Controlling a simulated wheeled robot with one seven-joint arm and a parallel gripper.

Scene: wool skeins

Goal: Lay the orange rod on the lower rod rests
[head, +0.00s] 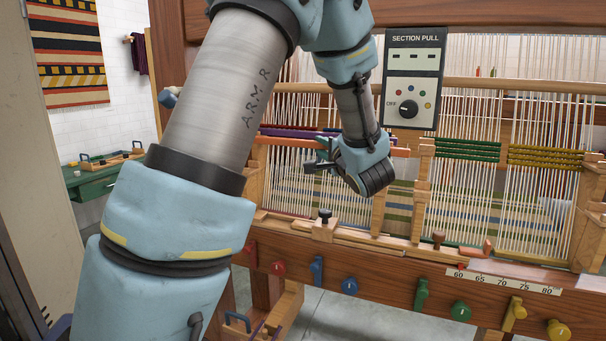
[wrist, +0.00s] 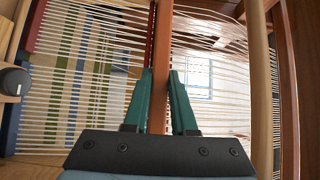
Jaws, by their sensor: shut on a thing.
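The orange rod (head: 290,142) lies nearly level across the warp threads in the head view, just below a purple rod (head: 285,132). My gripper (head: 322,152) is shut on it near its middle. In the wrist view the orange rod (wrist: 161,50) runs lengthwise between my green fingertips (wrist: 160,80). Wooden rest posts stand near its ends, one at left (head: 254,170) and one at right (head: 424,165). I cannot tell whether the rod touches their lower rests. My wrist hides part of the rod.
Green rods (head: 468,150) and yellow rods (head: 545,157) span the warp farther right. A control box (head: 411,85) hangs above. The loom's front beam (head: 380,270) carries coloured pegs and a small clamp block (head: 325,225). White warp threads lie close behind my gripper.

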